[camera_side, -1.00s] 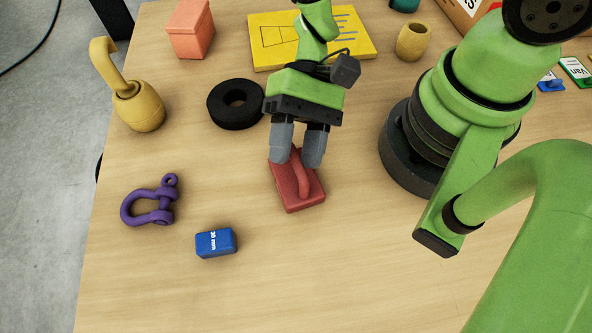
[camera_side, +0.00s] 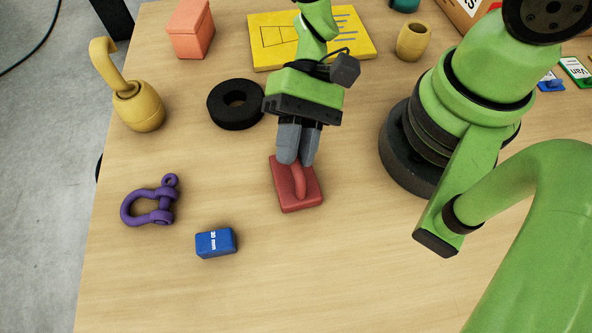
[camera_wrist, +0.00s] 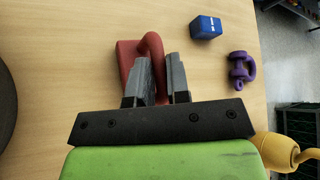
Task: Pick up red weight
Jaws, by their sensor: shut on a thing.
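The red weight (camera_side: 297,188) is a flat red block with a raised handle on top, and it sits on the table below my arm. It also shows in the wrist view (camera_wrist: 127,57), partly hidden behind the fingers. My gripper (camera_side: 297,160) points down at the far end of the weight, with its grey fingers closed in around the handle. In the wrist view the fingers (camera_wrist: 162,72) stand on either side of the handle. The block appears to rest flat on the table.
A blue block (camera_side: 216,242) and a purple shackle (camera_side: 150,204) lie to the left. A black ring (camera_side: 236,104) lies behind, with a yellow hooked weight (camera_side: 138,106) farther left. A yellow board (camera_side: 280,38) and a salmon box (camera_side: 190,30) are at the back. The table's front is clear.

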